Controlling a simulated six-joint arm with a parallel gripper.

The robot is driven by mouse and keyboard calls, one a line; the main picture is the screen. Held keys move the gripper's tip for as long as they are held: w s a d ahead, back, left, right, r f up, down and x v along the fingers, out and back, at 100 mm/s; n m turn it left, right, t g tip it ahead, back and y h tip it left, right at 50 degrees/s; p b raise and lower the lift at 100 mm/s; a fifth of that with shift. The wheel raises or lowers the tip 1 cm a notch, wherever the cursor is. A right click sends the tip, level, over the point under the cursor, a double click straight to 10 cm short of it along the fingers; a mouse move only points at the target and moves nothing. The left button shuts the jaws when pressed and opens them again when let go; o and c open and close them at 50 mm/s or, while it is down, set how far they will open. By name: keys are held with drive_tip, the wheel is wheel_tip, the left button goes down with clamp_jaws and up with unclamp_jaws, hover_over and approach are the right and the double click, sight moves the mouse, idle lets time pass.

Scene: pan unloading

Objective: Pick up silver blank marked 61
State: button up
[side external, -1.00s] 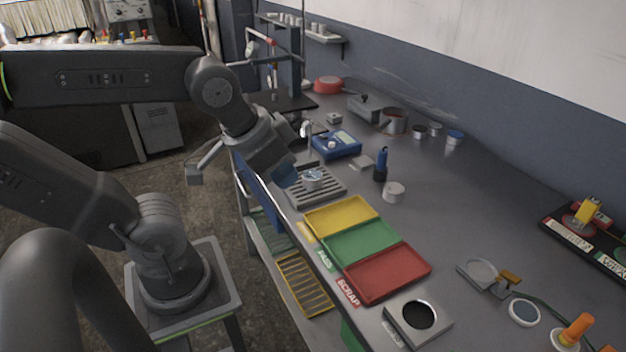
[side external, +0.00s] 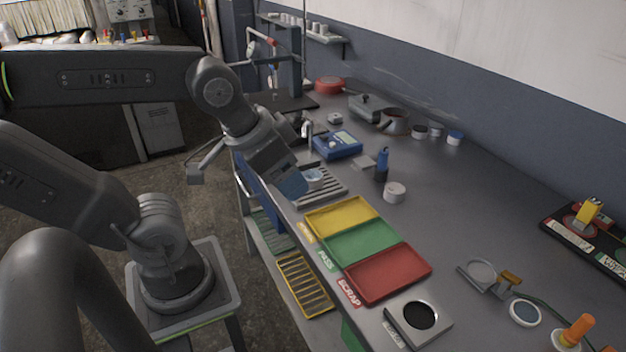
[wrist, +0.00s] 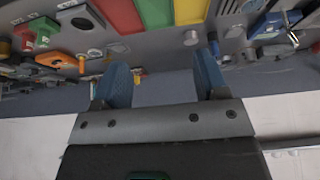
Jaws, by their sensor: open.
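A round silver piece (side external: 314,178) with a bluish-looking top sits on the grey slatted rack (side external: 328,194) in the side view. Its left part is hidden behind my gripper, and I cannot read any marking, so I cannot tell if it is the blank marked 61. My gripper (side external: 292,184) is beside and just over the left edge of the rack, tilted. In the wrist view its two blue fingers (wrist: 162,66) are spread apart with nothing between them. The rack shows at the top edge of the wrist view (wrist: 229,6).
Yellow (side external: 341,216), green (side external: 362,243) and red (side external: 388,273) trays lie in front of the rack. A blue device (side external: 338,145), a blue-topped bottle (side external: 381,165) and a white pot (side external: 395,192) stand near it.

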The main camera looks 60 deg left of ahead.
drive_tip(key=shift+o, duration=1.2)
drive_tip(key=n+g+y, duration=0.3)
drive_tip(key=n, duration=0.7)
approach(313, 175)
drive_tip(key=x, duration=0.4)
drive_tip(key=shift+s+d+f, duration=0.2)
drive_tip(key=shift+d, duration=0.15)
drive_tip(key=shift+w+a+x, duration=0.1)
drive_tip(key=shift+a+x, duration=0.1)
drive_tip(key=shift+x, duration=1.3)
drive_tip(key=shift+w+a+x, duration=0.15)
drive_tip(key=shift+a+x, duration=0.05)
drive_tip(key=shift+x, duration=1.3)
drive_tip(key=shift+r, duration=0.15)
drive_tip(key=c, duration=1.1)
drive_tip(key=shift+c, duration=0.2)
